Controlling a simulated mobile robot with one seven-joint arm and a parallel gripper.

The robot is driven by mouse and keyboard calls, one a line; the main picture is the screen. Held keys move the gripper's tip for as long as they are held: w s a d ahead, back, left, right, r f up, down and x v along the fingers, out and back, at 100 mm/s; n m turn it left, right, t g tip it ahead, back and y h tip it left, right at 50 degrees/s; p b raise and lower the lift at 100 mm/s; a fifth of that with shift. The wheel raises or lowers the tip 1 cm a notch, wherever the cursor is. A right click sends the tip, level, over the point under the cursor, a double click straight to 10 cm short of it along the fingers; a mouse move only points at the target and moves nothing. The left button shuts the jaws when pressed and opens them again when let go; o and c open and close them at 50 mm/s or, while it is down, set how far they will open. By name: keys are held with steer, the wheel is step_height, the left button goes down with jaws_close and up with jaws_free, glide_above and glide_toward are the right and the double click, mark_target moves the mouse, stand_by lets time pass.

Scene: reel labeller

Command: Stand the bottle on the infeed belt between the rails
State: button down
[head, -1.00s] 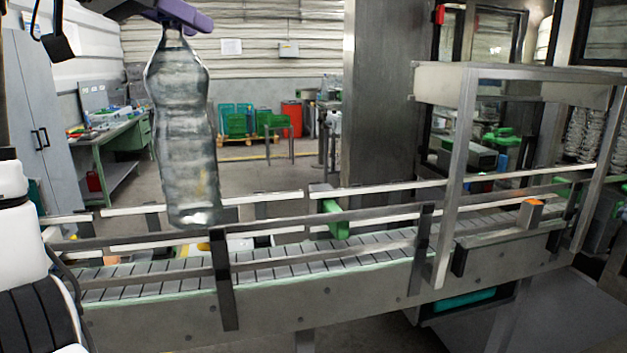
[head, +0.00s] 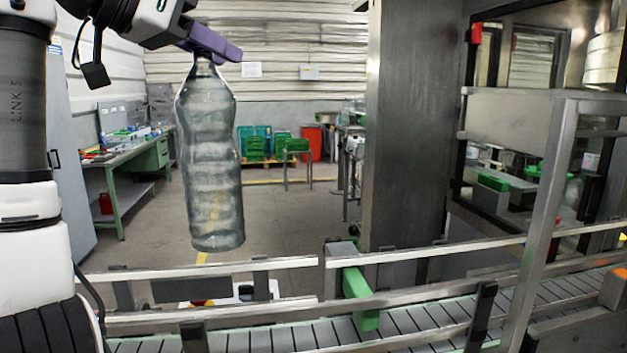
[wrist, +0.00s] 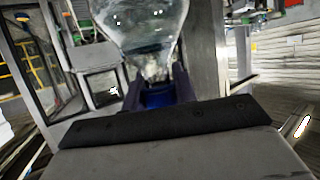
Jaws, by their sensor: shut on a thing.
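A clear plastic bottle (head: 211,165) hangs upright from my gripper (head: 207,45), whose purple fingers are shut at its neck. In the wrist view the bottle (wrist: 145,30) shows its shoulder and a blue part at the neck between the fingers (wrist: 158,92). The infeed belt (head: 400,322) of grey slats runs across the bottom of the head view between metal rails (head: 270,309). In the head view the bottle's base appears above the far rail (head: 210,269), apart from it. How far it is beyond or over the belt is hard to tell.
A green block (head: 357,291) sits at the rails, right of the bottle. A metal frame post (head: 545,215) rises at the near side on the right. A large steel column (head: 412,130) stands behind the belt. An orange part (head: 614,288) is at the right edge.

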mark_target(223, 196)
step_height(223, 196, down, 20)
steer(key=shift+s+r+p, duration=0.1)
steer(key=shift+r+p, duration=0.05)
steer(key=shift+p, duration=0.8)
steer(key=c, duration=1.5)
jaws_free()
steer(key=shift+f, duration=0.25)
steer(key=o, duration=0.4)
steer(key=shift+r, duration=0.1)
